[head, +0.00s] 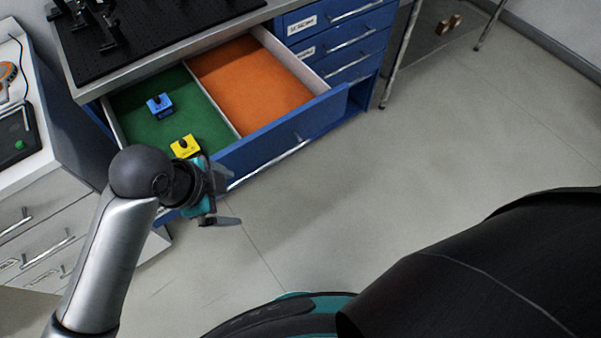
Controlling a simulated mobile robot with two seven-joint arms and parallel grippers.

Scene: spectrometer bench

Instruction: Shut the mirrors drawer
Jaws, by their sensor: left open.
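An open blue drawer (283,131) sticks out from under the bench top in the head view; I cannot read a label on it. Inside, a divider separates a green compartment (157,129) on the left from an orange compartment (245,84) on the right. A blue block (160,108) and a yellow block (186,147) are in the green compartment; the orange one is empty. My left gripper (226,199) is open, just in front of the drawer front's left part, near its long metal handle (268,166). I cannot tell whether it touches. My right gripper is not in view.
A black breadboard (165,24) with dark mounts lies on the bench. Shut blue drawers (351,49) stand right of the open one. A white cabinet (50,225) stands close on the left. The grey floor (440,140) to the right is clear.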

